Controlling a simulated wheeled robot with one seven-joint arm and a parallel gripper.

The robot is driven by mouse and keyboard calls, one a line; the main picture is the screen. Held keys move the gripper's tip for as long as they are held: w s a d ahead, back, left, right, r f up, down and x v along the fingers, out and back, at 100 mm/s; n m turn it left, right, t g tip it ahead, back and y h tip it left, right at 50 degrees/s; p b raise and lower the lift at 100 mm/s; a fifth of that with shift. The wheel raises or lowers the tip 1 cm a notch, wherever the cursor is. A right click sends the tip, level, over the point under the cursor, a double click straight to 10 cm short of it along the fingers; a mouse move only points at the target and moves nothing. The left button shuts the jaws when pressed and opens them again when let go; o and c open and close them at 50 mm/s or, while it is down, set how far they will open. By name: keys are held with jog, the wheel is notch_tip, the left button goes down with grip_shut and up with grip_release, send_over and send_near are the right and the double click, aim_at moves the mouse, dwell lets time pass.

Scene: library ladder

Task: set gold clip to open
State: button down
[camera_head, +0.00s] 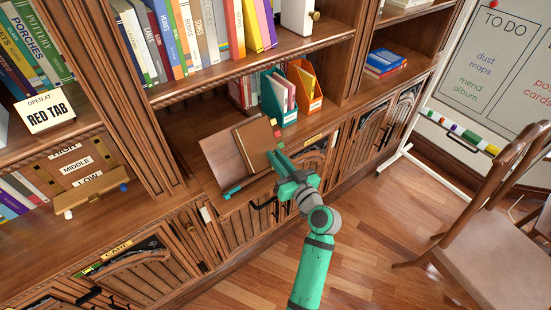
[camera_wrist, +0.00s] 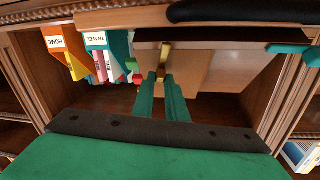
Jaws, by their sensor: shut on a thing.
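The gold clip (camera_wrist: 165,52) is a small upright brass piece at the edge of the brown book (camera_wrist: 205,62) in the wrist view. In the head view my gripper hides the clip. The brown book (camera_head: 254,142) leans on a wooden stand (camera_head: 222,160) on the shelf. My gripper (camera_wrist: 164,80) has its green fingers close together, with the tips at the clip's near end, shut on it. In the head view my gripper (camera_head: 279,160) is at the book's lower right. Whether the clip is open or closed cannot be told.
Orange (camera_head: 305,85) and teal (camera_head: 279,97) file holders stand behind the book. A teal pen-like thing (camera_head: 232,190) lies at the stand's front edge. Cabinet doors with dark handles are below. A chair (camera_head: 490,205) stands at right; floor between is clear.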

jog(key=m+h, duration=0.1)
jog(key=m, duration=0.1)
jog(key=m+h, duration=0.1)
jog(key=m, duration=0.1)
jog(key=d+m+h, duration=0.1)
jog(key=m, duration=0.1)
jog(key=shift+w+d+f+t+h, duration=0.1)
jog(key=shift+w+f+t+h, duration=0.1)
jog(key=shift+w+t+h, duration=0.1)
jog(key=m+h, duration=0.1)
jog(key=m, duration=0.1)
jog(key=d+m+h, duration=0.1)
jog(key=m, duration=0.1)
jog(key=f+m+g+h, duration=0.1)
jog(key=m, duration=0.1)
jog(key=shift+d+h, duration=0.2)
jog(key=shift+h, duration=0.1)
jog(key=m, duration=0.1)
jog(key=m+g+h, duration=0.1)
jog(key=f+m, duration=0.1)
jog(key=m, duration=0.1)
jog(key=shift+s+d+g+h, duration=0.1)
jog(key=shift+d+g+h, duration=0.2)
jog(key=shift+d, duration=0.05)
jog(key=shift+s+d+f+m+g+h, duration=0.1)
jog(key=shift+f+m+g+h, duration=0.15)
jog(key=shift+m, duration=0.35)
jog(key=shift+s+d+f+m+g+h, duration=0.1)
jog(key=shift+m+g, duration=0.25)
jog(key=shift+m, duration=0.25)
